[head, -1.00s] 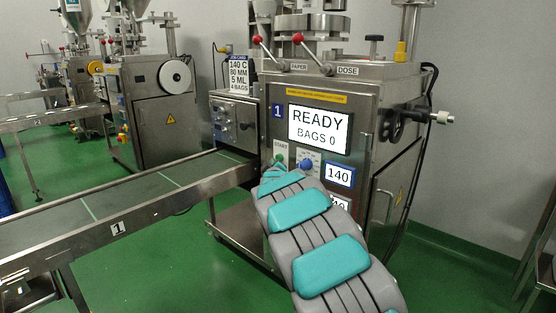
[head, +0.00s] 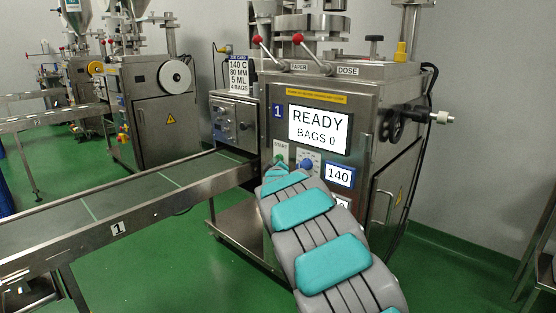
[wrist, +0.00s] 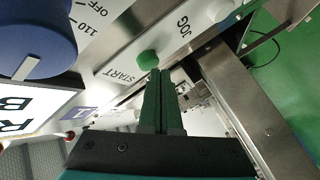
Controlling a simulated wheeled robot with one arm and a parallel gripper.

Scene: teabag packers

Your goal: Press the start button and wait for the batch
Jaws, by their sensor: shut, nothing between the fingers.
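The packing machine (head: 355,112) labelled 1 stands ahead, its screen (head: 319,130) reading READY, BAGS 0. The green start button (wrist: 148,58) sits beside the word START in the wrist view; it shows small in the head view (head: 279,158). My gripper (wrist: 160,73) is shut and empty, its fingertips very near the lower edge of the button. I cannot tell whether they touch it. In the head view my arm hides the panel below the button.
A blue knob (wrist: 37,38) is left of the button, and a pale JOG button (wrist: 217,10) is at upper right. A conveyor (head: 120,205) runs left from the machine. Lever handles (head: 298,38) stand on top.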

